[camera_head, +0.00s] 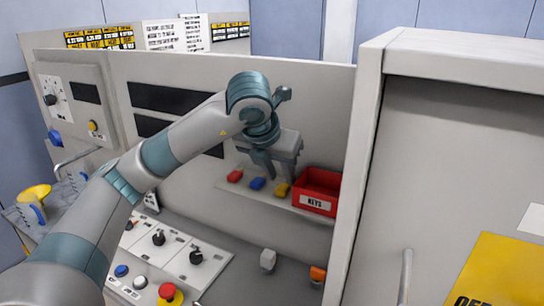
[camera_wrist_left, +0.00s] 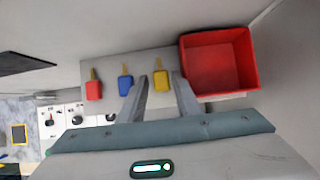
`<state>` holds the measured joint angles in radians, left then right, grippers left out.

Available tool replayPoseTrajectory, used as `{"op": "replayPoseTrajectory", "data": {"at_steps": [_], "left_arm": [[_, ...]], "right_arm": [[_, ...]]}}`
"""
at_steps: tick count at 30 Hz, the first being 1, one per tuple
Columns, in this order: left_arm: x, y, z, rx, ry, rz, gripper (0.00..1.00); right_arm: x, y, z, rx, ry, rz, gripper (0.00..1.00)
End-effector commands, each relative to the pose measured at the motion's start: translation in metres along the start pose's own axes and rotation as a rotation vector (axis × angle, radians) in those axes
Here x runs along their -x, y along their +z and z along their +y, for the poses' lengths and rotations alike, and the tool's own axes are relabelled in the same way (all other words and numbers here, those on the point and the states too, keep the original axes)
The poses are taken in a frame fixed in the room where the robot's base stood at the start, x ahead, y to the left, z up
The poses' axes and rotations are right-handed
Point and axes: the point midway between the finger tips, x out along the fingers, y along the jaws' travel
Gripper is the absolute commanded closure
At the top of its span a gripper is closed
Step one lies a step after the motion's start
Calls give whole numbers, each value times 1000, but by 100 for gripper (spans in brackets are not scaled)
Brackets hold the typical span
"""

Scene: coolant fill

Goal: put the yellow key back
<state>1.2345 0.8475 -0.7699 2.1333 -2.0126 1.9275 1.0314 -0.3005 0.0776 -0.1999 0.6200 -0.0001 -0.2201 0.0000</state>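The yellow key (camera_head: 282,189) lies on a small grey ledge, third in a row with a red key (camera_head: 235,176) and a blue key (camera_head: 257,184). My left gripper (camera_head: 277,172) is above the yellow key with its fingers pointing down. In the left wrist view, the fingers of my left gripper (camera_wrist_left: 160,77) are spread apart, with the yellow key (camera_wrist_left: 162,81) showing between them. I cannot tell whether either finger touches it. A red bin marked KEYS (camera_head: 317,191) stands right of the yellow key and looks empty in the wrist view (camera_wrist_left: 218,62). My right gripper is not visible.
The ledge (camera_head: 262,198) juts from a grey panel. A tall grey cabinet (camera_head: 450,150) stands close on the right. Below is a sloped console with black knobs (camera_head: 158,238), a red button (camera_head: 167,291), a grey switch (camera_head: 268,260) and an orange one (camera_head: 317,273).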

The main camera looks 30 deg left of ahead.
Motion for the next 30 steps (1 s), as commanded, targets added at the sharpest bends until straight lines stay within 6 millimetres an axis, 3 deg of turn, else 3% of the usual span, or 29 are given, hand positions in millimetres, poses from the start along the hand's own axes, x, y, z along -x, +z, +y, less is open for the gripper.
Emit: {"op": "replayPoseTrajectory", "data": {"at_steps": [5,15,22,30], "left_arm": [[32,0,0,-1,-1,-7,70],[73,1,0,0,0,-4,70],[87,1,0,1,1,-2,70],[90,0,0,1,0,0,70]], "right_arm": [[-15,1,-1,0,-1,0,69],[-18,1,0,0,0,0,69],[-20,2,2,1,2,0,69],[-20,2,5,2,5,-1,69]]}}
